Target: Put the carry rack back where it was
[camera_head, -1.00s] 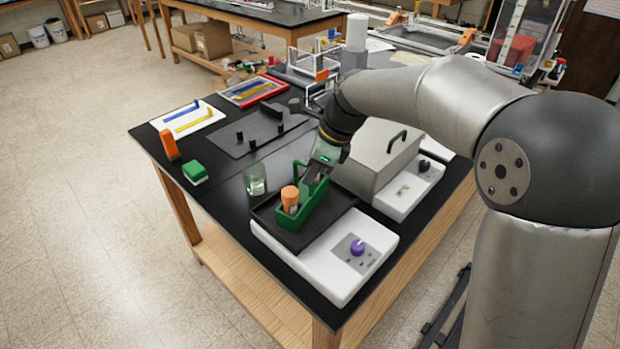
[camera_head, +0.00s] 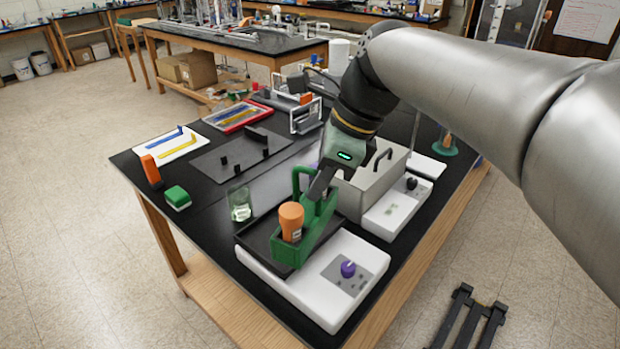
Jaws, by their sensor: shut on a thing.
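The green carry rack (camera_head: 312,243) has a tall handle (camera_head: 297,180) and holds an orange-capped bottle (camera_head: 291,217). My gripper (camera_head: 322,188) is shut on the rack near its handle. The rack appears raised over the black tray (camera_head: 259,242) of a white shaker (camera_head: 300,288) with a purple knob (camera_head: 348,268). Its near end overlaps the tray's front edge in the picture. The gap beneath it is hard to judge, and my fingers partly hide the rack's far end.
A glass beaker (camera_head: 240,205) stands left of the tray. A grey box with a handle (camera_head: 368,188) is close behind on the right. A dark mat (camera_head: 213,163) with black pegs lies at the back left. A green block (camera_head: 177,198) and an orange-topped item (camera_head: 151,171) stand at the left edge.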

